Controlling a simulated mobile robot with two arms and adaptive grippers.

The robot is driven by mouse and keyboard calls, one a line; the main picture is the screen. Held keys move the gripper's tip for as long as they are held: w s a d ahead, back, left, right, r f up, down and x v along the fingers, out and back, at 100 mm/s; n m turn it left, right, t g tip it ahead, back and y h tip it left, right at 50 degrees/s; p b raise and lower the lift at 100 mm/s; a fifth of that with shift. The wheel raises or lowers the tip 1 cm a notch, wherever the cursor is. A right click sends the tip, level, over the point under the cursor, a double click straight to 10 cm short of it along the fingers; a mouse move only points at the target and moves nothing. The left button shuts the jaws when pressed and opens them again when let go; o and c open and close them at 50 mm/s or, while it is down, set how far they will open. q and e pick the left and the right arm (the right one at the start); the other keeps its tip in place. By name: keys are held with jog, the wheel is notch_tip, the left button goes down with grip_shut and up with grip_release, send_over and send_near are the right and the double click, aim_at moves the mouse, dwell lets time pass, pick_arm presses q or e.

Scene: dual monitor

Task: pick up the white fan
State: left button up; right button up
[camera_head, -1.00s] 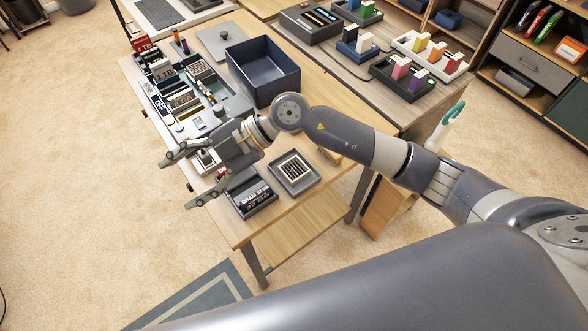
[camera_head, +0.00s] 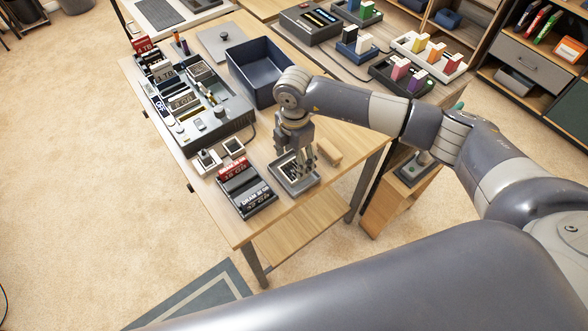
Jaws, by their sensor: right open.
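My right gripper (camera_head: 303,170) points down over a small grey tray (camera_head: 283,187) at the near right part of the wooden table. Its jaws are open, and its fingers partly hide the light and dark striped piece in the tray. I cannot tell whether the fingers touch it. Two small square pieces lie left of the tray: a whitish one (camera_head: 207,161) and one with a light rim and dark middle (camera_head: 234,147). They look like small fans, but I cannot tell for sure which is the white fan. My left gripper is out of view.
A dark case with labelled modules (camera_head: 246,197) sits left of the tray. A larger grey unit (camera_head: 216,123) and an empty blue bin (camera_head: 262,70) stand farther back. A small wooden block (camera_head: 330,152) lies right of the gripper. The table's front corner is bare.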

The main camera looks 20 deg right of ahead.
aim_at(294, 169)
notch_tip(294, 169, down, 5)
jog(key=shift+w+f+p, duration=0.1)
jog(key=shift+w+p, duration=0.05)
jog(key=shift+p, duration=0.45)
jog(key=shift+c, duration=0.6)
jog(key=c, duration=0.7)
